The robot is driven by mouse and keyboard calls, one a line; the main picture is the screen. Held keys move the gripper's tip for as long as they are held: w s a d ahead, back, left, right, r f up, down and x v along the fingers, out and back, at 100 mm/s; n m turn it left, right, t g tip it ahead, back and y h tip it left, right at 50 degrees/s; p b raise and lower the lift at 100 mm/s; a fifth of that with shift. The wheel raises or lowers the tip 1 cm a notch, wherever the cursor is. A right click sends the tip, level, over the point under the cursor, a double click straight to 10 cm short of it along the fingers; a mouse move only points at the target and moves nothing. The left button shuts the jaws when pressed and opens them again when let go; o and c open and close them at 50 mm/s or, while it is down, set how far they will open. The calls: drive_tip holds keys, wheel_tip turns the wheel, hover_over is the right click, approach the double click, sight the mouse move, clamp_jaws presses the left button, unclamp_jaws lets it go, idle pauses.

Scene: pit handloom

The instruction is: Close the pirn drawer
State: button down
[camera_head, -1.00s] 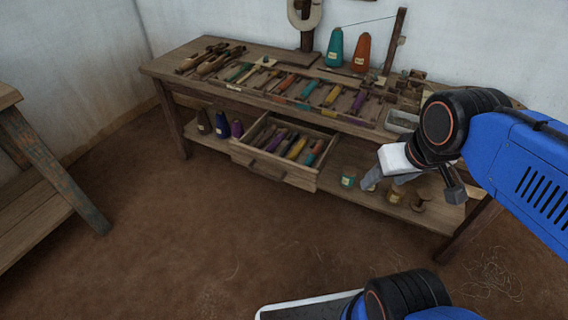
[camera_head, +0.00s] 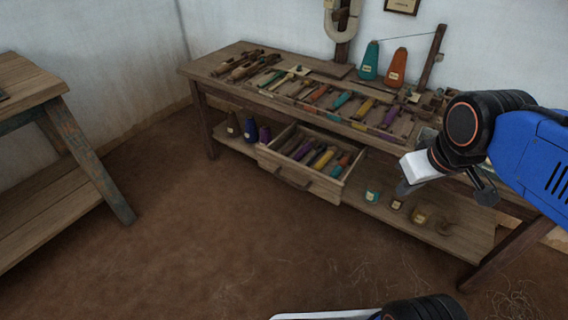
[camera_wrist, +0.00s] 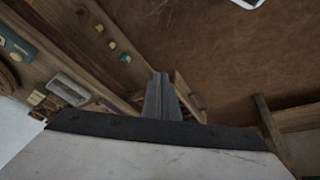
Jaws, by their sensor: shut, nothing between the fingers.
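The wooden pirn drawer (camera_head: 297,180) stands pulled out from under the bench top in the head view. Several coloured pirns (camera_head: 318,154) lie in it, and a dark handle (camera_head: 293,178) is on its front. My gripper (camera_head: 404,187) is to the right of the drawer, in front of the bench, and apart from it. Its grey fingers are closed together and empty. In the wrist view the closed fingers (camera_wrist: 162,97) point out past the bench edge.
The bench (camera_head: 225,78) carries pirns, tools, a teal cone (camera_head: 369,62) and an orange cone (camera_head: 396,68). Its lower shelf (camera_head: 455,230) holds more cones and small spools. A wooden stand (camera_head: 75,135) is at the left. The floor before the drawer is clear.

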drive_tip(key=w+a+n+g, duration=0.2)
drive_tip(key=w+a+n, duration=1.1)
drive_tip(key=w+n, duration=0.15)
drive_tip(key=w+a+f+n+h, duration=0.1)
drive_tip(key=w+a+f+n, duration=0.25)
drive_tip(key=a+n, duration=0.4)
drive_tip(key=w+a+f+n+h, duration=0.15)
drive_tip(key=w+a+n, duration=0.25)
drive_tip(key=a, duration=0.7)
hover_over(277, 170)
drive_tip(key=s, duration=0.1)
drive_tip(key=shift+y, duration=0.45)
drive_tip(key=f, duration=0.6)
drive_tip(key=a+f, duration=0.1)
drive_tip(key=f, duration=0.3)
drive_tip(key=shift+s, duration=0.15)
drive_tip(key=shift+w+d, duration=0.55)
drive_tip(key=shift+w, duration=0.15)
drive_tip(key=w+d, duration=0.3)
drive_tip(key=w, duration=0.2)
drive_tip(key=w+d, duration=0.4)
drive_tip(key=w, duration=0.1)
drive_tip(key=w+d, duration=0.4)
drive_tip(key=w, duration=0.1)
drive_tip(key=shift+w+d, duration=0.2)
drive_tip(key=shift+w, duration=0.2)
